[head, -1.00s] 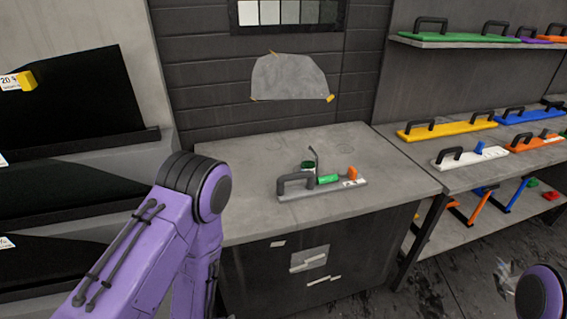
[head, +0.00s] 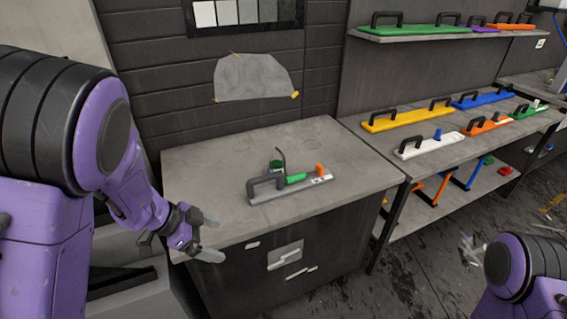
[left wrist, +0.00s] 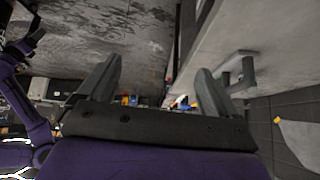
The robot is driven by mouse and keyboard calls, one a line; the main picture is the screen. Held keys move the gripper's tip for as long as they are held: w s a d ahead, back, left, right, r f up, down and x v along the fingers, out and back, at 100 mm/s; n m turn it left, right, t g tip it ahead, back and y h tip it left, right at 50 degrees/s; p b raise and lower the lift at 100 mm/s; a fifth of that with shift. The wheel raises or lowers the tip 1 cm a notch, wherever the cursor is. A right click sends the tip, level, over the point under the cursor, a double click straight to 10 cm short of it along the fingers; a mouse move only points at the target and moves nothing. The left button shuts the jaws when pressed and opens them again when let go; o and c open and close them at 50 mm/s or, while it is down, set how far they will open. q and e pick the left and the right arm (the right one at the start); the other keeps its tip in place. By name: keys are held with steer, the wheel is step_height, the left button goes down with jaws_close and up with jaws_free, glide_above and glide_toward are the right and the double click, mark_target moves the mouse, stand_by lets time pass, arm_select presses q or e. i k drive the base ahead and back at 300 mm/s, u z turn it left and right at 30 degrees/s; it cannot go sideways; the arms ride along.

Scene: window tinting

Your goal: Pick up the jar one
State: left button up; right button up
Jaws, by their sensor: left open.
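A small dark green jar (head: 276,166) stands on the grey workbench top (head: 335,150) in the head view, behind a long grey tool with a black handle (head: 268,186). The tool hides part of its lower side. My left gripper (head: 211,239) is open and empty. It is at the bench's front left edge, nearer to me than the jar and apart from it. Its two spread fingers (left wrist: 155,88) show in the left wrist view, with nothing between them. The jar cannot be made out there. My right arm is at the lower right; its gripper is unclear.
A green piece (head: 296,178) and an orange piece (head: 320,169) are at the grey tool. Shelves on the right hold coloured handled boards, including a yellow one (head: 392,120) and a white one (head: 428,146). The bench top's back right part is clear.

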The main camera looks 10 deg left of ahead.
mark_target(275, 164)
steer(key=u, duration=0.05)
steer(key=i, duration=1.45)
